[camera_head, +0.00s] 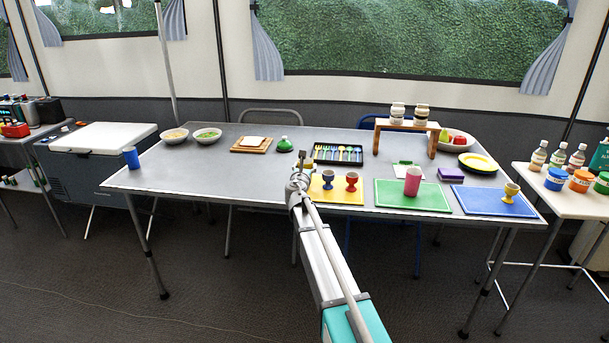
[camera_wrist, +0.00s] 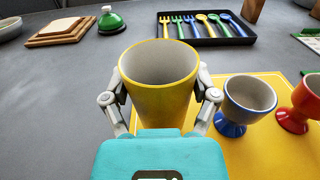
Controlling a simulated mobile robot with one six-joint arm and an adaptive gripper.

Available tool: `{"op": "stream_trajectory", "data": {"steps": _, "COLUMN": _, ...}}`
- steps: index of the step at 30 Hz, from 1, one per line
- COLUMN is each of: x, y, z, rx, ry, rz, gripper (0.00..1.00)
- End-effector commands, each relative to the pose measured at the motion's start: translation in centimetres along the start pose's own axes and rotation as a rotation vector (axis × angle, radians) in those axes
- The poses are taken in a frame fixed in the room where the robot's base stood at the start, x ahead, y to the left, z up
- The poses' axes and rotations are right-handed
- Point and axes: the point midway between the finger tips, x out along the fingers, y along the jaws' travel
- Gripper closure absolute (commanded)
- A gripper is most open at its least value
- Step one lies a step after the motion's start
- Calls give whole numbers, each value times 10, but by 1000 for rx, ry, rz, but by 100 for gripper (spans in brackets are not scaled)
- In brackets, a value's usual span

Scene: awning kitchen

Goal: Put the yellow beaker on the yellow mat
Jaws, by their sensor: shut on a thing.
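The yellow beaker (camera_wrist: 160,98) is between the fingers of my gripper (camera_wrist: 158,100) in the wrist view, upright with its open mouth up. My gripper is shut on it. In the head view my gripper (camera_head: 299,178) is at the left end of the yellow mat (camera_head: 338,198), and the beaker (camera_head: 308,164) shows only in part behind it. The yellow mat (camera_wrist: 245,150) lies to the right of and below the beaker in the wrist view. A blue-footed egg cup (camera_wrist: 243,103) and a red egg cup (camera_wrist: 303,103) stand on the mat. I cannot tell whether the beaker touches the surface.
A green mat (camera_head: 412,204) with a pink cup (camera_head: 413,180) and a blue mat (camera_head: 485,208) with a yellow egg cup (camera_head: 510,192) lie to the right. A black cutlery tray (camera_head: 338,163) is behind the yellow mat.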

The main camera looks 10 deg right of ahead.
Motion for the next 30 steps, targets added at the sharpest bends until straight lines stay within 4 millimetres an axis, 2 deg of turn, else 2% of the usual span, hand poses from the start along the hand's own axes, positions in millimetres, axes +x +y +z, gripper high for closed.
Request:
{"op": "stream_trajectory", "data": {"steps": 3, "x": 0, "y": 0, "z": -10, "rx": 0, "ry": 0, "rz": 0, "gripper": 67}}
{"op": "stream_trajectory", "data": {"steps": 21, "x": 0, "y": 1, "z": -15, "rx": 0, "ry": 0, "rz": 1, "gripper": 67}}
{"op": "stream_trajectory", "data": {"steps": 22, "x": 0, "y": 1, "z": -14, "rx": 0, "ry": 0, "rz": 1, "gripper": 18}}
{"op": "stream_trajectory", "data": {"steps": 25, "x": 0, "y": 1, "z": -14, "rx": 0, "ry": 0, "rz": 1, "gripper": 0}}
{"op": "stream_trajectory", "data": {"steps": 30, "x": 0, "y": 1, "z": -14, "rx": 0, "ry": 0, "rz": 1, "gripper": 0}}
